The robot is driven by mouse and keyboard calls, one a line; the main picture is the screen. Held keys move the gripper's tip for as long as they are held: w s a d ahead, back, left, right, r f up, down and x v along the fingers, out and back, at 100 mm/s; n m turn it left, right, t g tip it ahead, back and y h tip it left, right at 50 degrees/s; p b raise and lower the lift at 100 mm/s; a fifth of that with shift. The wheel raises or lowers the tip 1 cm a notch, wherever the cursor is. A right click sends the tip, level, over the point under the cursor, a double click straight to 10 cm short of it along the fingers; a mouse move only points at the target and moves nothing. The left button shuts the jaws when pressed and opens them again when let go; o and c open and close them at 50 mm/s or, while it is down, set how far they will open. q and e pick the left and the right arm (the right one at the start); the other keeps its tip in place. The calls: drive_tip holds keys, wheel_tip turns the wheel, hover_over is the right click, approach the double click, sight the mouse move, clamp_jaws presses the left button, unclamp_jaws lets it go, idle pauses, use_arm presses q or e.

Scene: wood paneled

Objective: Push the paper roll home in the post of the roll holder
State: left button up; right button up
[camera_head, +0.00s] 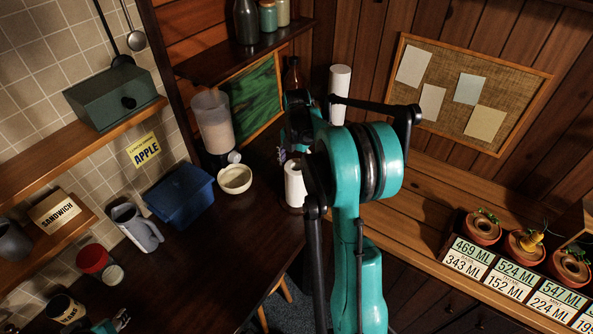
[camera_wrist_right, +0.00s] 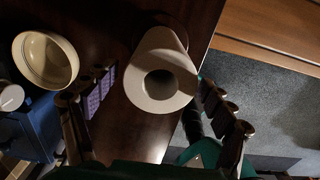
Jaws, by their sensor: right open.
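A white paper roll (camera_head: 295,188) stands upright on the dark counter, partly behind my right arm. In the right wrist view the paper roll (camera_wrist_right: 146,92) is seen from its end, with a dark hole in its middle. My right gripper (camera_wrist_right: 157,80) is open, with one finger on each side of the roll's end in that view; I cannot tell whether they touch it. In the head view this gripper is mostly hidden by my teal arm. I cannot make out the holder's post. A bit of my left gripper (camera_head: 118,321) shows at the bottom left.
A cream bowl (camera_head: 234,179) and a blue bin (camera_head: 180,194) stand left of the roll. A clear container (camera_head: 212,125) is behind them. A tall white cylinder (camera_head: 340,88) stands at the back. Potted plants (camera_head: 482,229) are far right.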

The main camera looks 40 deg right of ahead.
wheel_tip(320, 180, up, 10)
idle(0.3)
drive_tip(key=shift+r, duration=0.1)
idle(0.3)
drive_tip(key=s+a+f+m+t+b, duration=0.25)
drive_tip(key=s+a+m, duration=0.2)
drive_tip(key=a, duration=0.25)
drive_tip(key=s+a+f+m+t+b, duration=0.1)
drive_tip(key=s+a+m+b, duration=0.3)
drive_tip(key=a, duration=0.3)
drive_tip(key=s+a+f+m+t+b, duration=0.3)
drive_tip(key=s+a+f+m+b, duration=0.4)
drive_tip(key=f+m, duration=0.5)
drive_tip(key=s+a+m, duration=0.1)
drive_tip(key=s+a, duration=0.1)
drive_tip(key=a, duration=0.1)
drive_tip(key=shift+s+f, duration=0.25)
drive_tip(key=shift+s, duration=0.15)
drive_tip(key=shift+m+t, duration=0.25)
